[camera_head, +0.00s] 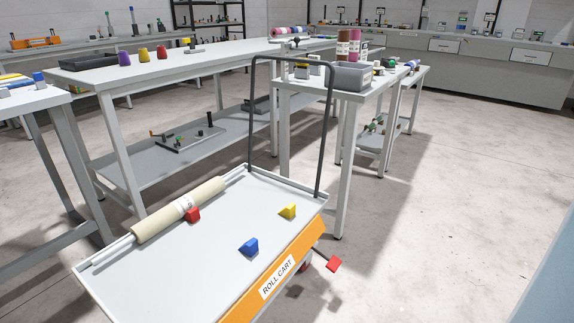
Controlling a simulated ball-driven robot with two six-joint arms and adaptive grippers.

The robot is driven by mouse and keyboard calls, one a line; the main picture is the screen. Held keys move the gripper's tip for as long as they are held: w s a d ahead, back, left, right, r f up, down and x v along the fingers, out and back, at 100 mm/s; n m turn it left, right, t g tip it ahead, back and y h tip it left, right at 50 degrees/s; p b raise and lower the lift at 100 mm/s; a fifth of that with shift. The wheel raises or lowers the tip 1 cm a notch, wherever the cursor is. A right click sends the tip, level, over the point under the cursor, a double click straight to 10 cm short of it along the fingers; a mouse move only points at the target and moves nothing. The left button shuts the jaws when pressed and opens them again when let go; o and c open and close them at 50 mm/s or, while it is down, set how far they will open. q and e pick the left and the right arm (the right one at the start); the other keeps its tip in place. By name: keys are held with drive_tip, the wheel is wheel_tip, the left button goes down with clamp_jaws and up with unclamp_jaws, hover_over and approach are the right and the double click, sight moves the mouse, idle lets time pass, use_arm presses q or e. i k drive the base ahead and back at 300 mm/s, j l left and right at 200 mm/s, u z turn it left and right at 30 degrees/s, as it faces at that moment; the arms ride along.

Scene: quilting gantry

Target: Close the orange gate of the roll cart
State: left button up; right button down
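The roll cart (225,248) is a pale grey tray in the lower middle of the head view, with a low raised rim and a dark tall handle (290,59) at its far end. Its orange gate (309,247) runs along the near right edge and carries a white "ROLL CART" label (277,278). The gate seems to hang outward and down from the deck edge; its lower left end is cut off by the frame. A cream roll on a pale bar (160,219) lies along the left side of the cart. Neither of my grippers is in view.
A red pedal-like piece (334,264) sticks out low beside the gate. White tables stand behind and left; a grey bin (352,76) is on one. Floor at right is clear.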

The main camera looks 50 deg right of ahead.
sight(245, 310)
drive_tip(key=l, duration=0.5)
drive_tip(key=k+l+u, duration=0.1)
drive_tip(key=l, duration=0.35)
drive_tip(key=k+l, duration=0.1)
drive_tip(key=l, duration=0.4)
drive_tip(key=k+l+u, duration=0.1)
drive_tip(key=l, duration=0.35)
drive_tip(key=k+l, duration=0.1)
drive_tip(key=l, duration=0.4)
drive_tip(key=l+u, duration=0.1)
drive_tip(key=l, duration=0.35)
drive_tip(key=k, duration=0.05)
